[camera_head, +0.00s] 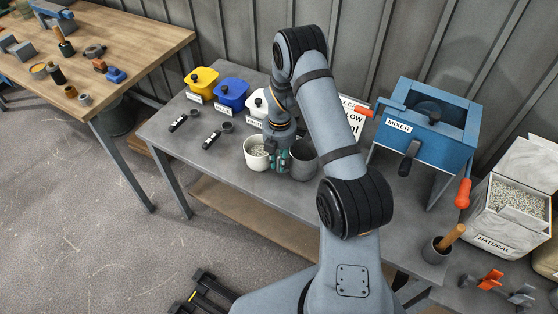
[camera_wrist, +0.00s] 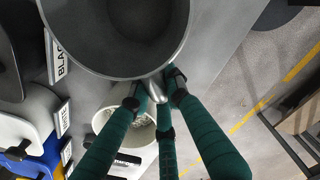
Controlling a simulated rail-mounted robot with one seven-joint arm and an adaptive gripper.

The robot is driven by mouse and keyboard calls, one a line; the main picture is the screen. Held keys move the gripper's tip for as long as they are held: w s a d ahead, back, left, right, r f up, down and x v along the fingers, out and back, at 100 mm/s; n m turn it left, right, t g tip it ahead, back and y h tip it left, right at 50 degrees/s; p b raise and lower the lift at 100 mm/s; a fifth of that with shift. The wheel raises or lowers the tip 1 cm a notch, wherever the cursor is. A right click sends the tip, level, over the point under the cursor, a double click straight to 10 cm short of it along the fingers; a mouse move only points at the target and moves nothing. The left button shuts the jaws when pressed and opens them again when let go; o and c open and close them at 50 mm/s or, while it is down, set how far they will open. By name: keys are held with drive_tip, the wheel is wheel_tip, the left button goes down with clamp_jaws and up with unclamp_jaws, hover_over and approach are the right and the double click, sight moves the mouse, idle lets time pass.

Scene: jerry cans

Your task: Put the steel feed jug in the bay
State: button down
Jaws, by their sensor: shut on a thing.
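The steel feed jug (camera_head: 303,162) is a dark grey open cup just right of my gripper (camera_head: 279,160) on the grey table. In the wrist view the jug (camera_wrist: 118,74) fills the top, with its round mouth toward the camera, and looks empty. My gripper's green fingers (camera_wrist: 155,88) are shut on the jug's near side, at a small metal projection, perhaps its handle. The jug looks upright; I cannot tell whether its base touches the table. No place marked as the bay is clearly seen.
A white tub of pellets (camera_head: 256,153) stands close left of my gripper. Yellow (camera_head: 202,83), blue (camera_head: 231,93) and white (camera_head: 257,105) cans line the back, with two black-handled tools (camera_head: 216,135) before them. The blue mixer (camera_head: 428,125) stands right. The table's front left is clear.

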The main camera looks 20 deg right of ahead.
drive_tip(key=c, duration=2.2)
unclamp_jaws()
drive_tip(key=shift+f, duration=0.2)
drive_tip(key=o, duration=0.6)
drive_tip(key=shift+r, duration=0.1)
drive_tip(key=shift+c, duration=0.2)
wheel_tip(320, 180, up, 12)
drive_tip(key=shift+f+b, duration=0.25)
drive_tip(key=shift+b, duration=0.45)
drive_tip(key=shift+c, duration=0.2)
drive_tip(key=shift+s+r, duration=0.15)
drive_tip(key=shift+r, duration=0.25)
drive_tip(key=shift+c, duration=0.8)
